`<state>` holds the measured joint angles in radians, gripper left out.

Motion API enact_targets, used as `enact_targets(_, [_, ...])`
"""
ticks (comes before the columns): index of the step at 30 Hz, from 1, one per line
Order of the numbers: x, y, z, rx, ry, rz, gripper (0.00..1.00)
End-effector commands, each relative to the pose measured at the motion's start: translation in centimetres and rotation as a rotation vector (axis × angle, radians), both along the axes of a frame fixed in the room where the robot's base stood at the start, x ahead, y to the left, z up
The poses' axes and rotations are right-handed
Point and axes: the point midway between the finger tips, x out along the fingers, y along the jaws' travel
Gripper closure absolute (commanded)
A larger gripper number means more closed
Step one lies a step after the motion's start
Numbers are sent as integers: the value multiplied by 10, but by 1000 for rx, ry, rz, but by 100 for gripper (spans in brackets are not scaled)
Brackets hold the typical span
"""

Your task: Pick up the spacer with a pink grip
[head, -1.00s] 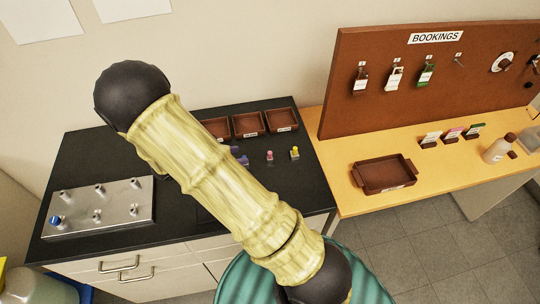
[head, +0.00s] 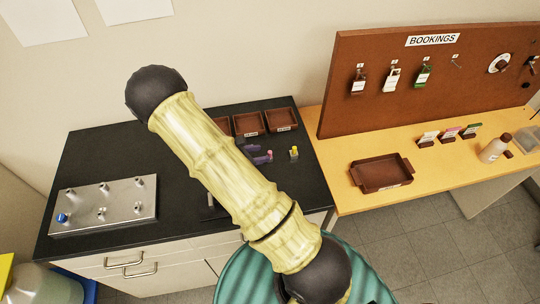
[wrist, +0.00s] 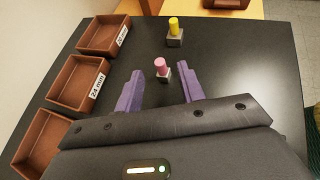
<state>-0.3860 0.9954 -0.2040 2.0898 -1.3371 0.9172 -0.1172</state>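The spacer with a pink grip (wrist: 162,68) stands upright on the black bench, a pink knob on a small grey block. It also shows in the head view (head: 270,154), right at my fingertips. My gripper (wrist: 160,74) is open, with its purple fingers spread to the left and right of the spacer. The spacer sits around the line between the fingertips, and I see clear gaps on both sides. In the head view my gripper (head: 263,154) is partly hidden behind my arm. A yellow-grip spacer (wrist: 174,30) stands just beyond.
Brown trays (wrist: 77,84) with size labels line the bench's back edge. A metal plate with several posts (head: 104,205) lies at the left. A larger brown tray (head: 382,173) sits on the wooden table. Bare bench lies right of the spacers.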

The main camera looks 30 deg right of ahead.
Motion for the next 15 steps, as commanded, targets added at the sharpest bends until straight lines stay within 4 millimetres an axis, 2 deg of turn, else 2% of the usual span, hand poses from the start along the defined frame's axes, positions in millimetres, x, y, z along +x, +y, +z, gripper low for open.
enact_targets(3, [0, -16, -6, -1, 3, -2, 61])
enact_targets(6, [1, -24, -12, 0, 1, 0, 61])
enact_targets(15, [2, -25, -15, 1, 0, 4, 61])
